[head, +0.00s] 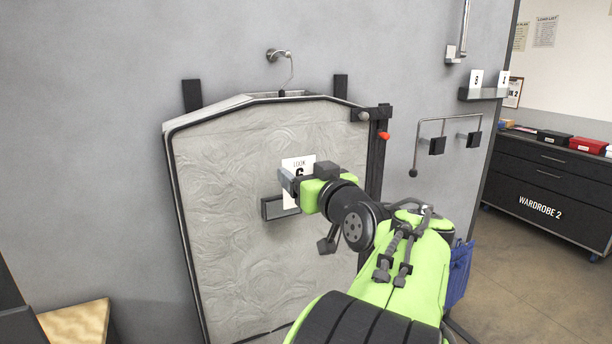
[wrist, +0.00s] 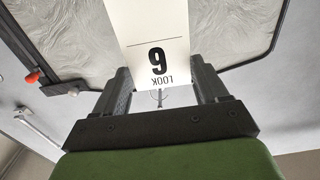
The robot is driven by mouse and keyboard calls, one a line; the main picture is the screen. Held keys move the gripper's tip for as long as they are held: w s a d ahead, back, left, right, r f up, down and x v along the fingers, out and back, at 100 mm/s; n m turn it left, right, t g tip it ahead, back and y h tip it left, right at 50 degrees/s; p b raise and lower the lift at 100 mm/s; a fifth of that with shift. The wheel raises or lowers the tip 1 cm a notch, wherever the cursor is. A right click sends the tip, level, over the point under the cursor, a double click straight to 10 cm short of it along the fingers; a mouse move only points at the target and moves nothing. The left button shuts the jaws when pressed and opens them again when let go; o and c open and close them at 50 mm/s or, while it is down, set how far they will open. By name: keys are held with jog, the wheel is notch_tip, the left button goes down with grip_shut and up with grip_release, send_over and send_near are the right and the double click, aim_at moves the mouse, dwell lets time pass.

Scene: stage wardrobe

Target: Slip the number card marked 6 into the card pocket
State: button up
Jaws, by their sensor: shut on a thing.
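The white number card (head: 297,164) reads "LOOK 6" and hangs upright in front of the grey garment cover. My gripper (head: 292,183) is shut on this card and holds it at the cover's middle. In the wrist view the card (wrist: 150,30) sits between the two fingers of my gripper (wrist: 163,88), its print upside down. The dark card pocket (head: 272,208) is on the cover, at the card's lower part. My gripper hides part of the pocket and of the card. I cannot tell whether the card's lower edge is inside the pocket.
The garment cover (head: 225,190) hangs from a wall hook (head: 279,55). A post with a red knob (head: 384,135) stands at its right edge. Farther right are a wall rail (head: 446,121), a small shelf with cards (head: 482,94) and a dark cabinet (head: 545,180). A wooden-topped box (head: 78,325) is at lower left.

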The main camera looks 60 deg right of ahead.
jog(key=shift+p+x, duration=3.05)
jog(key=shift+x, duration=1.8)
jog(key=shift+f+b, duration=0.4)
jog(key=shift+f, duration=0.5)
jog(key=shift+f+b, duration=1.7)
jog(key=shift+b, duration=0.4)
jog(key=o, duration=1)
jog(key=shift+o, duration=0.2)
jog(key=b+v, duration=0.2)
jog(key=v, duration=1.3)
jog(key=shift+s, duration=0.3)
